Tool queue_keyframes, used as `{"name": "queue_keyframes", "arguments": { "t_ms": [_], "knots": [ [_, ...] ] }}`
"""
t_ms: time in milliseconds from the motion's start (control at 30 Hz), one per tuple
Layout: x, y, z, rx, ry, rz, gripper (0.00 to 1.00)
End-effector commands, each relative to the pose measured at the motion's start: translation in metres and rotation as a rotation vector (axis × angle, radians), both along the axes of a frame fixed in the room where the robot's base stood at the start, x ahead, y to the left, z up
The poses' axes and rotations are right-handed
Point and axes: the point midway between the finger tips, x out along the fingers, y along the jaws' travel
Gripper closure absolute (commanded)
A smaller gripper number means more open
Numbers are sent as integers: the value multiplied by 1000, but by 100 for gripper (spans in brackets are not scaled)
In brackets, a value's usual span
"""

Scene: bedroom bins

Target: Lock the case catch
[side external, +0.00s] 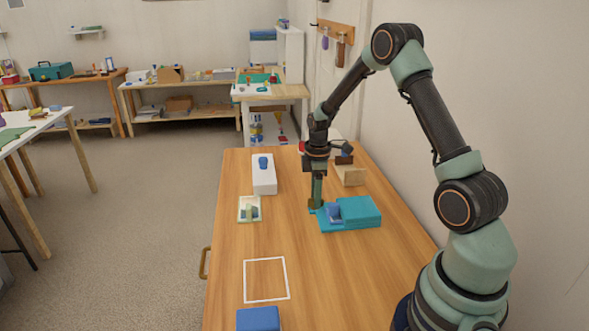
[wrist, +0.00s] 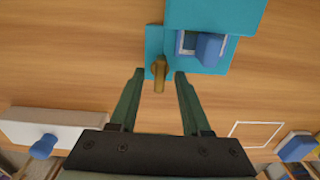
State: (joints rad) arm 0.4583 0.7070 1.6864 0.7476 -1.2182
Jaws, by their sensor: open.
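The teal case (side external: 362,211) sits on the wooden table, and part of it shows at the top of the wrist view (wrist: 215,15). A blue block-like part (side external: 333,213) stands in a pale-edged recess of the case; it also shows in the wrist view (wrist: 209,47). A small brass piece (wrist: 160,72), which looks like the catch, lies on a flat teal plate (wrist: 154,42) beside the recess. My gripper (side external: 315,206) points down over this plate. In the wrist view its fingers (wrist: 160,73) are apart, one on each side of the brass piece. Whether they touch it is unclear.
A white box with a blue knob (side external: 264,180) and a small pale item (side external: 249,209) stand left of the case. A wooden holder (side external: 350,174) stands behind it. A white square outline (side external: 266,280) and a blue block (side external: 258,319) are nearer the front. The table between is clear.

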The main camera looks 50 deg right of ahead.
Motion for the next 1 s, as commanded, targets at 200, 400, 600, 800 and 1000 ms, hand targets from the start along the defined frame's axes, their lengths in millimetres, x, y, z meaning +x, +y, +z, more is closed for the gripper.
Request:
{"name": "queue_keyframes", "arguments": {
  "t_ms": [200,400,600,800,1000],
  "knots": [
    [0,0,0,0,0,0,75],
    [0,0,0,0,0,0,100],
    [0,0,0,0,0,-16,100],
    [0,0,1,0,0,-94,100],
    [0,0,1,1,1,-244,100]
  ]
}}
